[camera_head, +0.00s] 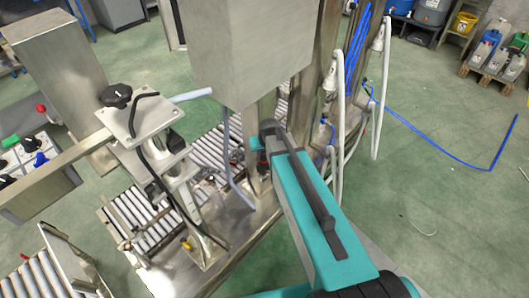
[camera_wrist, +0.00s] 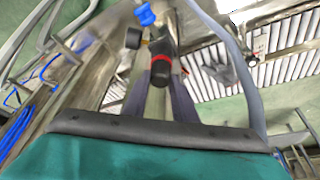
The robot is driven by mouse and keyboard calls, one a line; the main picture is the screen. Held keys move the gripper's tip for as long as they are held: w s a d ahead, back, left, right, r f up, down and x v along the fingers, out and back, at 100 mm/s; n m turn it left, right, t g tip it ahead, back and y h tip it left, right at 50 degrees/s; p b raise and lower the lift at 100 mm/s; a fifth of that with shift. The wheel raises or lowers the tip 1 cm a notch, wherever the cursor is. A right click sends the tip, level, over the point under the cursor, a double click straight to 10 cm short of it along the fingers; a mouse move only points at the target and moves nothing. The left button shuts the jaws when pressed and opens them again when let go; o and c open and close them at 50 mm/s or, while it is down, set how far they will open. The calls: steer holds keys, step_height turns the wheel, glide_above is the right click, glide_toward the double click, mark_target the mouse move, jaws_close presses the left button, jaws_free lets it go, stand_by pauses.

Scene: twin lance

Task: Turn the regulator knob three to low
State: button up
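My gripper shows in the wrist view (camera_wrist: 166,82) as two dark fingers standing apart, with a pale metal post visible between them. Just beyond the fingertips is a black regulator-like part with a red ring (camera_wrist: 160,66); I cannot tell whether they touch it. A blue knob (camera_wrist: 145,15) sits above it, and a smaller black knob (camera_wrist: 133,38) lies to its left. No number is readable, so I cannot tell which is regulator knob three. In the head view my teal arm reaches to the machine's post, and the fingers and these knobs are not clearly visible there.
A large steel box (camera_head: 245,55) hangs above the roller conveyor (camera_head: 150,220). A black star knob (camera_head: 117,95) tops a bracket at left. A panel at far left carries a green knob (camera_head: 11,143) and a blue knob (camera_head: 40,159).

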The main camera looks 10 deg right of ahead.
steer(key=shift+d, duration=0.2)
steer(key=shift+c, duration=0.6)
steer(key=shift+a, duration=0.15)
steer(key=shift+f+n+y+b, duration=0.1)
steer(key=shift+n+y+b, duration=0.2)
steer(key=shift+n+b, duration=0.25)
steer(key=n+b, duration=0.1)
steer(key=n+y+b, duration=0.1)
steer(key=n, duration=0.1)
steer(key=shift+w+d+n, duration=0.1)
steer(key=shift+d+n, duration=0.1)
steer(key=shift+n, duration=0.05)
steer(key=n+g+y+b, duration=0.1)
steer(key=n+b, duration=0.1)
steer(key=n, duration=0.1)
steer(key=shift+w+d, duration=0.1)
steer(key=shift+n+g+y+b, duration=0.45)
steer(key=shift+n+b, duration=0.4)
steer(key=shift+n, duration=0.75)
steer(key=shift+d, duration=0.1)
